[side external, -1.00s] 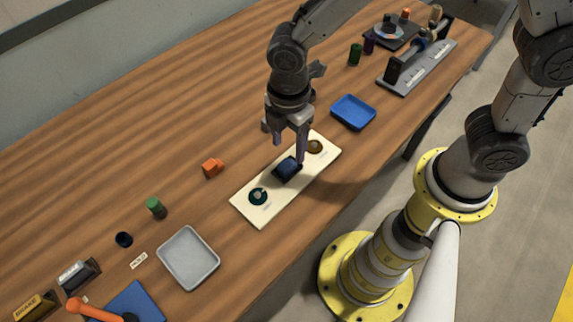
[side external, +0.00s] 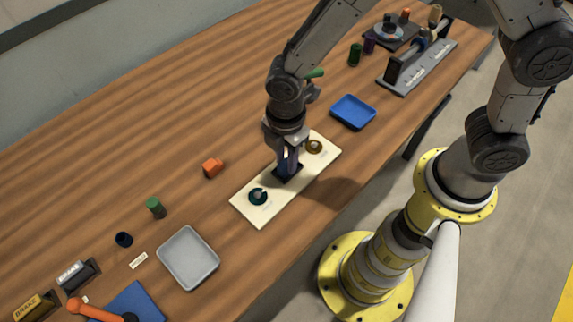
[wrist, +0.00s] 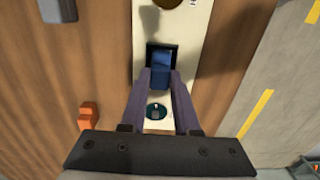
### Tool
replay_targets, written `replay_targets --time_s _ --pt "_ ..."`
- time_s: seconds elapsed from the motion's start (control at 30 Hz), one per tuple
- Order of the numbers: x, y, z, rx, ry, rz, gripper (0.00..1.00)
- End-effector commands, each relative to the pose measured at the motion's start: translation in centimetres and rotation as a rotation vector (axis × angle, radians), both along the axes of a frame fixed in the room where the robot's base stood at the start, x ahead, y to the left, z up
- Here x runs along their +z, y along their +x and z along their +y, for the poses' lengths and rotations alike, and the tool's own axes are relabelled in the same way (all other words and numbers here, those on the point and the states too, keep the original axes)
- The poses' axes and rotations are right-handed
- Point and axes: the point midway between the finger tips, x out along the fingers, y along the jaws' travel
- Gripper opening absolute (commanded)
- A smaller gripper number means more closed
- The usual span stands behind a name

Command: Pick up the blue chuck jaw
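The blue chuck jaw (wrist: 161,66) is a small blue block in a black socket (side external: 288,174) on the cream board (side external: 265,211). In the side view my fingers mostly hide it. My gripper (side external: 288,168) points down over it, and in the wrist view my fingers (wrist: 161,78) lie along its two sides with no clear gap. They look shut on it. The jaw still sits at its socket; I cannot see whether its base is clear of it.
A dark green ring (side external: 258,196) and a brass round part (side external: 314,146) sit on the board either side of the jaw. A blue tray (side external: 353,112), a grey tray (side external: 188,257) and an orange block (side external: 212,168) stand apart nearby. The wood around the board is mostly clear.

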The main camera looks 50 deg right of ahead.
Motion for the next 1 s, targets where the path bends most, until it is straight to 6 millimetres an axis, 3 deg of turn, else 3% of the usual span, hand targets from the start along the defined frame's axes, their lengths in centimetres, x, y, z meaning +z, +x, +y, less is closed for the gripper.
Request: replay_targets --time_s 0.07,0.67,0.9,1.0 --pt "0.0 0.0 0.0 0.0 0.0 0.0 0.0" --pt "0.6 0.1 0.1 0.0 0.002 -0.003 0.0" --pt "3.6 0.0 0.0 0.0 0.004 -0.006 0.0" --pt "5.3 -1.4 -0.9 0.0 0.004 -0.006 0.0"
